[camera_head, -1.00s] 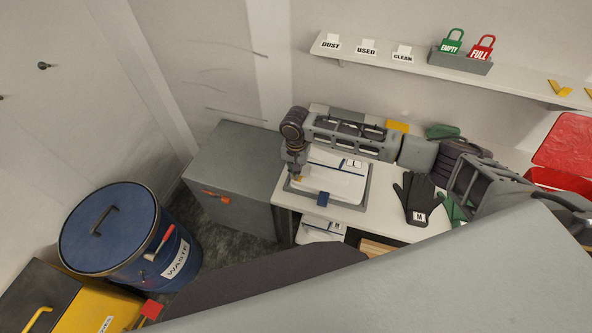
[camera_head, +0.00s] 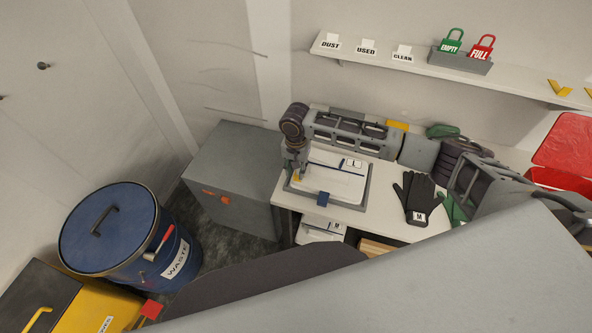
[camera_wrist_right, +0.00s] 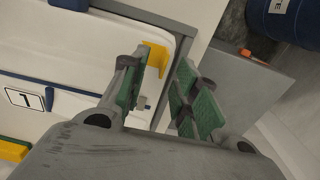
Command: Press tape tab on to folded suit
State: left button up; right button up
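The folded suit (camera_head: 335,183) is a white packet with dark blue bands and a label "L", lying flat in a grey tray (camera_head: 363,200) on the bench. A yellow tape tab (camera_wrist_right: 157,58) shows at the suit's corner in the right wrist view, beside the tip of one finger. My right gripper (camera_head: 297,170) is over the left edge of the suit. In the right wrist view, its green-padded fingers (camera_wrist_right: 168,75) are apart with nothing clamped between them. I cannot tell whether a finger touches the tab. My left gripper is not in view.
Black gloves (camera_head: 417,195) marked "M" lie right of the tray. A grey cabinet (camera_head: 233,175) and a blue waste drum (camera_head: 110,230) stand to the left. My right arm spans the back of the bench.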

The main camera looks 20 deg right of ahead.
notch_tip(320, 180, up, 11)
jog(key=shift+f, duration=0.15)
dwell(0.4)
